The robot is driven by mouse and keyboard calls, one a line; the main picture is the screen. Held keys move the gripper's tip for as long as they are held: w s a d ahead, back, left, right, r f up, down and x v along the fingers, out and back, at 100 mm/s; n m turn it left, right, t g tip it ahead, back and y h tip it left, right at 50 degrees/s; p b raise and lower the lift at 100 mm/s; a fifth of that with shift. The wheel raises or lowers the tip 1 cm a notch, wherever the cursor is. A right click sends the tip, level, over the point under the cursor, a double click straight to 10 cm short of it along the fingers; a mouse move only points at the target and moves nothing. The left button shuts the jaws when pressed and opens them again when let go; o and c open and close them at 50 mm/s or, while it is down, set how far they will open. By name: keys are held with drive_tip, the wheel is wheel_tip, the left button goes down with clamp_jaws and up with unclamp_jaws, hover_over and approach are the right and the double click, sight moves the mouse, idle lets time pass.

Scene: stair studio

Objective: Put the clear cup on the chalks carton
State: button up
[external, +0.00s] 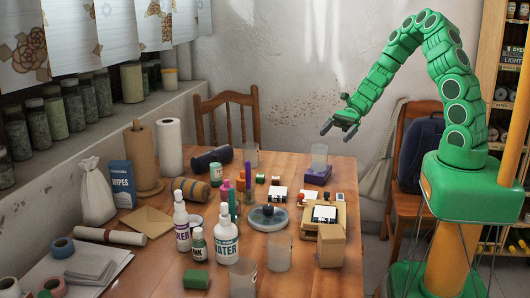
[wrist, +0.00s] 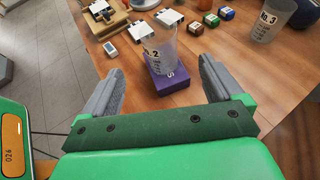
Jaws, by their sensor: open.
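A clear cup (external: 319,157) marked No. 2 appears to stand upright on a purple carton (external: 317,177) near the table's far right end. The wrist view shows the same cup (wrist: 160,46) over the top of the purple carton (wrist: 167,84). Only a letter or so of the carton's print shows, so I cannot read its name. My gripper (external: 338,131) is open and empty, above and to the right of the cup. In the wrist view its fingers (wrist: 160,72) appear on either side of the carton and cup, with nothing held.
Another clear cup (wrist: 268,22), marked No. 3, stands farther back. More clear cups stand near the front, including one (external: 279,252) beside a cardboard box (external: 331,246). Small coloured blocks (wrist: 211,20) and white-topped items (wrist: 169,17) lie nearby. Bottles (external: 227,238) crowd the table's middle.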

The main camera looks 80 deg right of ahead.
drive_tip(key=s+a+r+n+g+h, duration=0.3)
drive_tip(key=s+a+r+n+g, duration=0.5)
drive_tip(key=s+a+r+n, duration=0.5)
drive_tip(key=s+d+r+n+h, duration=0.1)
drive_tip(key=s+r+n+h, duration=0.2)
drive_tip(key=s, duration=0.4)
drive_tip(key=s+d+r+n+h, duration=0.1)
drive_tip(key=s+r+n+h, duration=0.2)
drive_tip(key=s+n+h, duration=0.2)
drive_tip(key=s+n, duration=0.2)
drive_tip(key=shift+d+r+n+h, duration=0.2)
drive_tip(key=shift+r+n+h, duration=0.1)
drive_tip(key=shift+h, duration=0.1)
